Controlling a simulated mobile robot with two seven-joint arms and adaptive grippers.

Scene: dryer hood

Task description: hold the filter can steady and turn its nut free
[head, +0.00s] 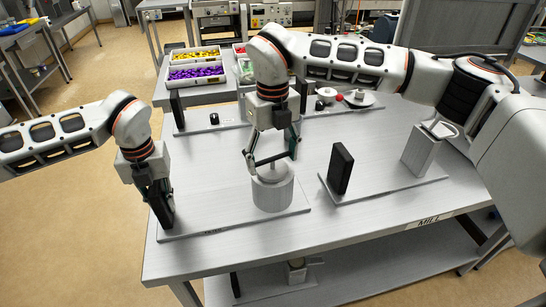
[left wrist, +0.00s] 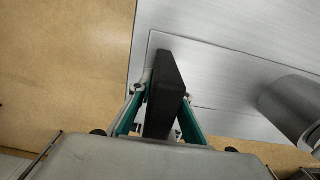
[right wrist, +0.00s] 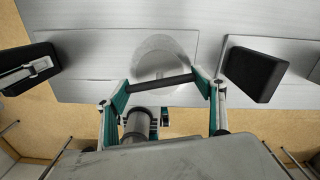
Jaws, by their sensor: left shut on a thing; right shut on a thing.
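The filter can (head: 273,196) is a pale metal cylinder upright on a flat metal plate (head: 225,222). Its top, with the nut (head: 271,171), shows under my right gripper (head: 272,160). That gripper's fingers are spread to the ends of a dark bar (right wrist: 160,83) lying across the can's top. Whether the bar is part of the nut, I cannot tell. My left gripper (head: 160,203) is shut on a black upright block (left wrist: 165,90) at the plate's left end. The can also shows in the left wrist view (left wrist: 293,105), apart from that gripper.
A second plate (head: 385,190) to the right carries a black block (head: 341,168) and a pale box-shaped post (head: 421,152). Behind are a tray of purple pieces (head: 197,85) and a plate with small parts (head: 340,99). Bare tabletop separates the two front plates.

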